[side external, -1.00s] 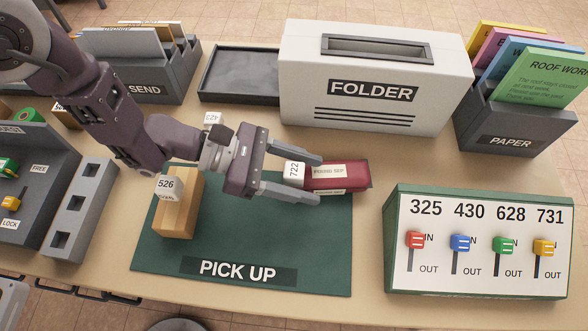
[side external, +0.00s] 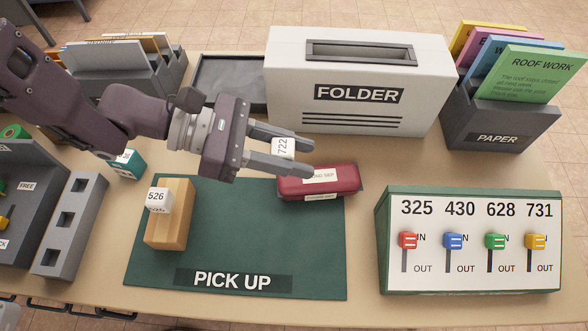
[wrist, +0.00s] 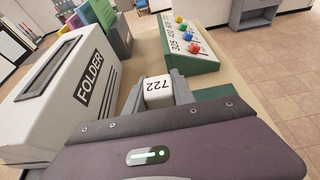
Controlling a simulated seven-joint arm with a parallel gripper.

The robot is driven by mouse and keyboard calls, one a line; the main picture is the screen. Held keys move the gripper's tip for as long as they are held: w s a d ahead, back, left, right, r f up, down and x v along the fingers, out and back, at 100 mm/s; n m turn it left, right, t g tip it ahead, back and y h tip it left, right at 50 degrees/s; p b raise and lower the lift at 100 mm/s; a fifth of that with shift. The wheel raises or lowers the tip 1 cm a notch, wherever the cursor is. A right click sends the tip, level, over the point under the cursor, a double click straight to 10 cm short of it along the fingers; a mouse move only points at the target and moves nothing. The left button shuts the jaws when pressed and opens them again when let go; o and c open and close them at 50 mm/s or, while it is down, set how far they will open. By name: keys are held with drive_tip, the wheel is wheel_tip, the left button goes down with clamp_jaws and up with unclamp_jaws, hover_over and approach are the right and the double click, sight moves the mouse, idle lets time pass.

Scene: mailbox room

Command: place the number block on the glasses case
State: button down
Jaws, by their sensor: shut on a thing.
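My gripper (side external: 299,154) is shut on a white number block (side external: 283,147) marked 722. The block sits between the two grey fingers and also shows in the wrist view (wrist: 158,91). The glasses case appears to be the dark red case (side external: 330,177) with paper labels, lying at the right back part of the green PICK UP mat (side external: 235,235). In the side view the held block appears above the case's left end, with a finger partly in front. The case is not clearly seen in the wrist view.
A second white block (side external: 157,201) marked 526 sits at a wooden block (side external: 177,222) on the mat's left. The FOLDER box (side external: 420,85) stands behind, the slider panel (side external: 470,285) to the right. The mat's middle is clear.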

drive_tip(key=r, duration=0.2)
hover_over(329, 176)
drive_tip(key=a, duration=0.1)
drive_tip(key=f, duration=0.7)
drive_tip(key=d+f, duration=0.1)
drive_tip(key=f, duration=0.2)
drive_tip(key=shift+f, duration=0.2)
drive_tip(key=c, duration=1.1)
unclamp_jaws()
drive_tip(key=shift+o, duration=0.2)
